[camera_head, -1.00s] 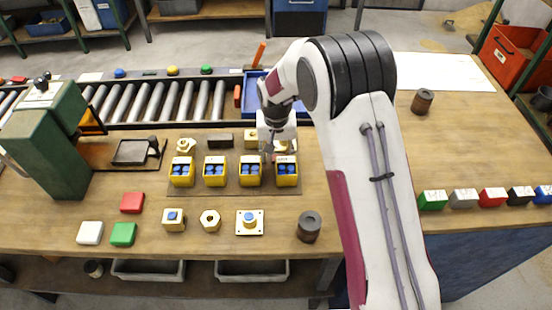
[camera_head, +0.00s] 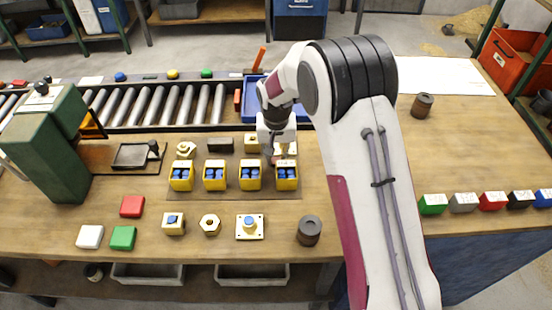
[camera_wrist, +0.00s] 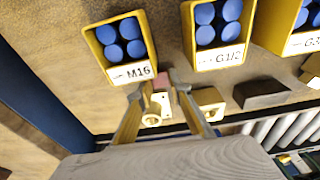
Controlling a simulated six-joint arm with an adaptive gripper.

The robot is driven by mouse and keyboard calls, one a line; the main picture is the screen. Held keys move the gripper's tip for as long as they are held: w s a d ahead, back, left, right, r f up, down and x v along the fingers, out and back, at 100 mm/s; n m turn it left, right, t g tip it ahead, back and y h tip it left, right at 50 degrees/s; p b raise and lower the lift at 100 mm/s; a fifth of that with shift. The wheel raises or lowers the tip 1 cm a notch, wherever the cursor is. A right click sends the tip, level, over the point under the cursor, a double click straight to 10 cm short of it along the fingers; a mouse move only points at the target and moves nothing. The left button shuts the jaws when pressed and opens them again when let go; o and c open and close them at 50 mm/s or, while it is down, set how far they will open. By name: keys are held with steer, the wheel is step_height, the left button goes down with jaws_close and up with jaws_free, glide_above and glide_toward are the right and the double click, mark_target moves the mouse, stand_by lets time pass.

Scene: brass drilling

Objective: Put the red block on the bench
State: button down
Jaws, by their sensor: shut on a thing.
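A red block (camera_head: 131,206) lies on the wooden bench (camera_head: 60,220) at the left, beside a white block (camera_head: 90,237) and a green block (camera_head: 123,238). Another red block (camera_head: 492,201) stands in a labelled row on the right bench. My gripper (camera_head: 277,156) points down behind the yellow M16 box (camera_head: 286,177); my arm partly hides this spot. In the wrist view my gripper (camera_wrist: 158,86) has its fingers around a pale brass piece with holes (camera_wrist: 154,108) beside the M16 box (camera_wrist: 124,48). A small pinkish patch shows between the fingertips; I cannot tell what it is.
Several yellow boxes with blue pieces (camera_head: 215,175) stand in a row, with brass parts and a dark bar (camera_head: 221,145) behind. A roller conveyor (camera_head: 160,106) and blue tray (camera_head: 250,88) lie beyond. A green machine (camera_head: 45,150) stands left. The right bench is mostly clear.

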step_height(320, 180, up, 10)
steer(key=shift+f, duration=0.2)
stand_by(0.3)
stand_by(0.6)
steer(key=s+d+f, duration=0.1)
steer(key=s+d, duration=0.3)
steer(key=d, duration=0.1)
steer(key=s+d+f, duration=0.2)
steer(key=s+d, duration=0.3)
steer(key=s+d+f, duration=0.1)
steer(key=s+d, duration=0.3)
steer(key=d, duration=0.1)
steer(key=shift+s+f, duration=0.35)
steer(key=shift+f, duration=0.05)
steer(key=shift+s+d+f, duration=0.15)
steer(key=shift+s+d, duration=0.2)
steer(key=shift+s, duration=0.15)
steer(key=shift+w, duration=0.1)
steer(key=w+a+r, duration=0.2)
steer(key=w+a, duration=0.5)
steer(key=a, duration=0.1)
steer(key=w+a+r, duration=0.3)
steer(key=w+a, duration=0.4)
steer(key=shift+w+a+r, duration=0.15)
steer(key=shift+w+a, duration=0.1)
steer(key=shift+a, duration=0.15)
